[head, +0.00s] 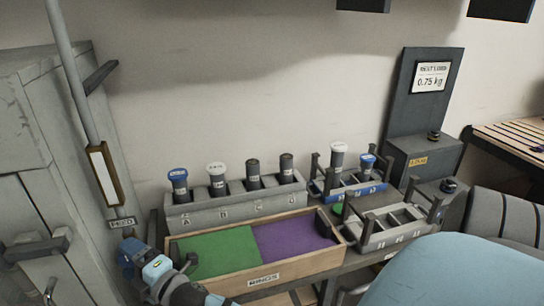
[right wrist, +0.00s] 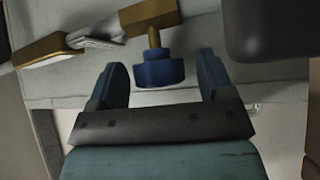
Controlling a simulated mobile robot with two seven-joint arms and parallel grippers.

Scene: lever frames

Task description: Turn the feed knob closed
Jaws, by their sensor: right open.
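The feed knob is dark blue on a brass stem (right wrist: 154,38). In the right wrist view the knob (right wrist: 158,72) stands between the two spread fingers of my right gripper (right wrist: 160,78), with gaps on both sides. In the head view my right gripper (head: 140,262) is low at the left, just below the white FEED label (head: 122,223); the knob there is largely hidden or hard to separate from the blue gripper. The grey pipe (head: 73,70) with a brass-framed sight strip (head: 105,173) runs down to the label. My left gripper is not in view.
A wooden tray (head: 265,282) with green and purple halves lies right of my right gripper. Behind it a grey rack (head: 238,209) holds several capped containers. A grey cabinet (head: 45,150) stands at the left. More racks (head: 395,235) and a weight sign (head: 431,77) are at the right.

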